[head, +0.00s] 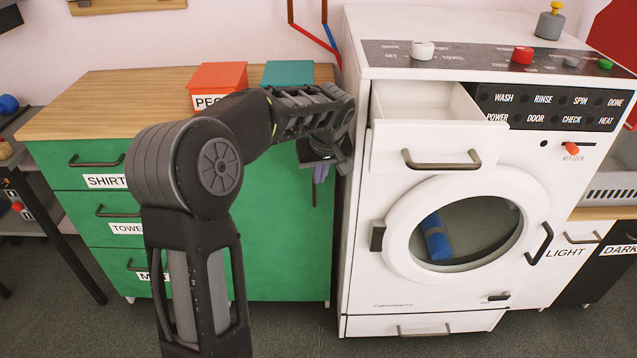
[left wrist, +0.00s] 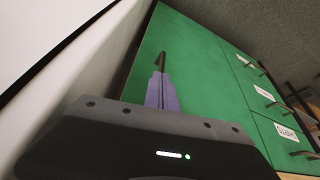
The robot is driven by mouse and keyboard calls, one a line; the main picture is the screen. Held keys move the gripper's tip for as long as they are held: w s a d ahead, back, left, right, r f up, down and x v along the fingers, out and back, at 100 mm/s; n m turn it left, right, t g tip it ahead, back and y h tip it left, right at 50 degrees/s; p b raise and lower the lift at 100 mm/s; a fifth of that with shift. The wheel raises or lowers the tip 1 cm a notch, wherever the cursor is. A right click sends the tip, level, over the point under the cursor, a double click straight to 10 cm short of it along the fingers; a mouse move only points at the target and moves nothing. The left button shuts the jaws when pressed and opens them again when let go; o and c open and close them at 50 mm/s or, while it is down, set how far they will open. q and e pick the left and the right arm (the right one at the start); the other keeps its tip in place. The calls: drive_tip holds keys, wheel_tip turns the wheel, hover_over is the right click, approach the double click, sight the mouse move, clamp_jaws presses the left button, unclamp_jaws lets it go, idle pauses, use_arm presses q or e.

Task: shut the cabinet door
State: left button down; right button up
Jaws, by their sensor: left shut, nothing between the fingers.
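The green cabinet door (head: 262,245) is the wide panel on the right side of the green cabinet, beside the white washer. It looks flush or nearly flush with the cabinet front; a small gap cannot be ruled out. My left gripper (head: 320,174) is in front of the door's upper right part, close to the washer's side. Its purple fingers point down and are shut with nothing between them. In the left wrist view the fingers (left wrist: 161,92) overlap the door (left wrist: 195,75), near its dark handle (left wrist: 162,60). Whether they touch is unclear. My right gripper is out of view.
The washer (head: 352,220) stands close right of the cabinet, its top drawer (head: 425,150) pulled out. Labelled green drawers (head: 85,178) are left of the door. An orange box (head: 218,78) and a teal box (head: 288,73) stand on the wooden top. Floor in front looks clear.

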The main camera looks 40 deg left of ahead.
use_arm(q)
drive_tip(key=v, duration=0.3)
drive_tip(key=shift+s+d+f, duration=0.1)
drive_tip(key=shift+s+d, duration=0.1)
drive_tip(key=shift+d, duration=0.1)
drive_tip(key=shift+f, duration=0.1)
